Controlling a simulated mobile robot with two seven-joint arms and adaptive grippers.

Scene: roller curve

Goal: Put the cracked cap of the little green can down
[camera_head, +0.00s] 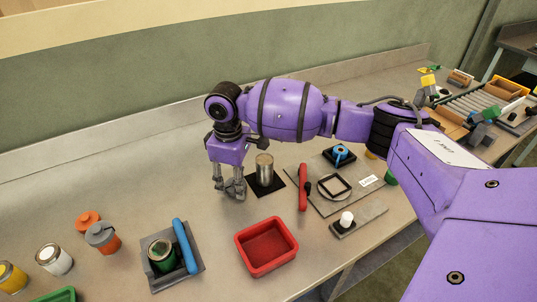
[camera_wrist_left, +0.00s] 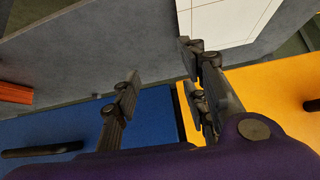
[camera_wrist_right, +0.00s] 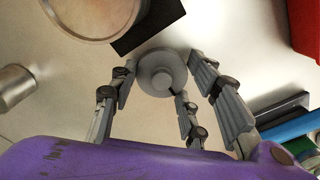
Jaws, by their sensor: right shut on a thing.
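My right gripper (camera_head: 232,190) is shut on a round grey cap with a small knob, low over the bench left of a silver can (camera_head: 264,168). The cap (camera_wrist_right: 160,73) shows between the fingers in the right wrist view; I cannot make out a crack.
The silver can stands on a black mat (camera_head: 277,186). A red tray (camera_head: 267,247) is in front. An orange can with a grey top (camera_head: 103,238), a white can (camera_head: 53,259) and a yellow can (camera_head: 10,277) stand at the left. The bench left of my right gripper is clear.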

